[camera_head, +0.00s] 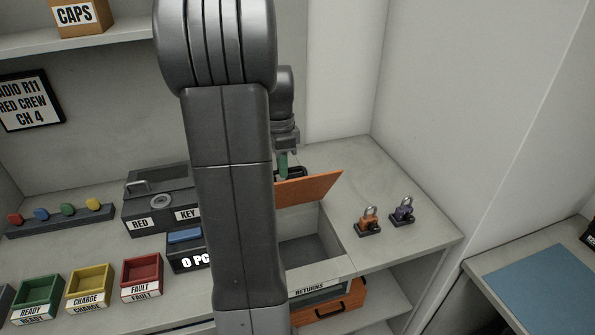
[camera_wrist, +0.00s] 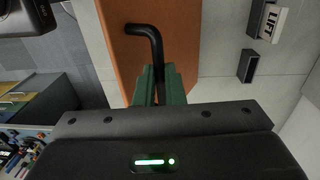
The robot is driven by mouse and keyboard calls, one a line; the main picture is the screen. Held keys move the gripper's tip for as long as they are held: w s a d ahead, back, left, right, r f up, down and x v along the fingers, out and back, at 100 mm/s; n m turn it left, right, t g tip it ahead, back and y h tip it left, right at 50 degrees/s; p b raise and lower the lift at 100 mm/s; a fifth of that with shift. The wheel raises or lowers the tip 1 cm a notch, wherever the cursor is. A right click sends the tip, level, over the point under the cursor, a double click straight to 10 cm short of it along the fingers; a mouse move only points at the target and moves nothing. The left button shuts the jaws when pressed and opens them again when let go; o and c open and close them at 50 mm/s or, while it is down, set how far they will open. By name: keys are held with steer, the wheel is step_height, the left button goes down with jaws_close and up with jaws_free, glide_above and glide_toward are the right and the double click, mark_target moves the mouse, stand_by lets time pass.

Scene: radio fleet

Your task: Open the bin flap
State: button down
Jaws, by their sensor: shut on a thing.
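The returns bin (camera_head: 331,279) is a grey box with a "RETURNS" label on its front. Its orange flap (camera_head: 312,189) is tilted up at the back, and the grey inside of the bin shows below it. In the wrist view the flap (camera_wrist: 118,55) has a bent black handle (camera_wrist: 147,30). My gripper's green fingers (camera_wrist: 158,86) are shut on this handle. In the head view my gripper (camera_head: 284,164) is at the flap's upper left, and my arm hides the bin's left side.
Two padlocks, orange (camera_head: 368,222) and purple (camera_head: 403,211), stand on the counter right of the bin. A key box (camera_head: 158,205) and green, yellow and red trays (camera_head: 141,278) are on the left. A wall bounds the counter's right.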

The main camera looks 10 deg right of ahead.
steer(key=w+a+g+p, duration=0.1)
steer(key=w+g, duration=0.3)
steer(key=w, duration=0.8)
steer(key=shift+f+g, duration=0.2)
steer(key=shift+g, duration=0.2)
steer(key=shift+w+a, duration=0.1)
steer(key=c, duration=1.6)
jaws_free()
steer(key=shift+f, duration=0.1)
steer(key=shift+o, duration=0.5)
steer(key=shift+w, duration=0.2)
steer(key=shift+r, duration=0.25)
steer(key=shift+s, duration=0.1)
